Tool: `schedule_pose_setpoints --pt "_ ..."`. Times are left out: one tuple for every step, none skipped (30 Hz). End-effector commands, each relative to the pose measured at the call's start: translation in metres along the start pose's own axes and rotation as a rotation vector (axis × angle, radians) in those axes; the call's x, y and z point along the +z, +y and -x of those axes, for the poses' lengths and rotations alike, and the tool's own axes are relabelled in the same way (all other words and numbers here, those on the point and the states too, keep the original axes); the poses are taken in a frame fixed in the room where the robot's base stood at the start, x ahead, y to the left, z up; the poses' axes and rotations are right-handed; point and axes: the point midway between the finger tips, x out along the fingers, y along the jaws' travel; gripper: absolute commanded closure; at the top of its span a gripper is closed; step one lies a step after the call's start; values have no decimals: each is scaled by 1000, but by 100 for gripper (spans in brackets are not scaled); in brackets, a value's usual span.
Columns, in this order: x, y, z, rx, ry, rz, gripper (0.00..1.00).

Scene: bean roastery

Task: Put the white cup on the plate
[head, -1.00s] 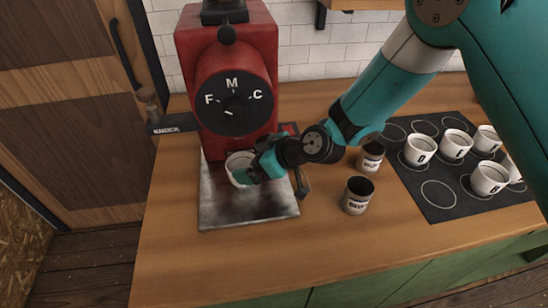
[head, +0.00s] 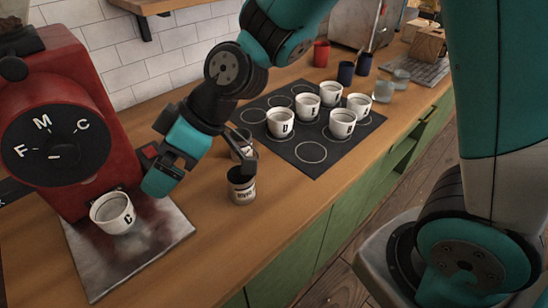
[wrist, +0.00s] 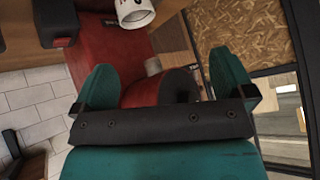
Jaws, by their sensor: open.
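A white cup (head: 112,213) with a dark letter stands upright on the grey metal plate (head: 150,248) in front of the red machine. The cup also shows at the top of the wrist view (wrist: 134,12). My gripper (head: 200,178) is open and empty, to the right of the cup and apart from it. Both teal fingers of my gripper (wrist: 160,68) show spread in the wrist view, with nothing between them but the red machine farther off.
The red machine (head: 60,120) stands at left. A black mat (head: 313,152) holds several white cups. Coloured cups and glasses stand beyond. The front counter strip is clear.

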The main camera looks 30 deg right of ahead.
Motion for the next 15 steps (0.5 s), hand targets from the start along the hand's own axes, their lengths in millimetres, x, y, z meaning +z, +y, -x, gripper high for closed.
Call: schedule_pose_setpoints --pt "5 -14 27 9 -49 -49 0" --pt "11 -22 41 14 -87 -88 0" --pt "20 -33 58 23 -135 -144 0" --pt "28 -41 70 34 -170 -184 0" --pt "35 -48 82 45 -203 -225 0" --pt "45 -57 96 62 -243 -277 0" --pt "52 -64 105 74 -272 -312 0" --pt "59 -70 113 88 -295 -346 0" --pt "67 -76 122 105 -324 -388 0" --pt "72 -80 128 115 -341 -414 0" --pt "77 -84 133 125 -357 -437 0" --pt "82 -88 138 136 -373 -462 0" --pt "86 -89 142 142 -382 -477 0" --pt "89 -90 144 146 -389 -487 0" --pt "91 -92 146 150 -395 -496 0"
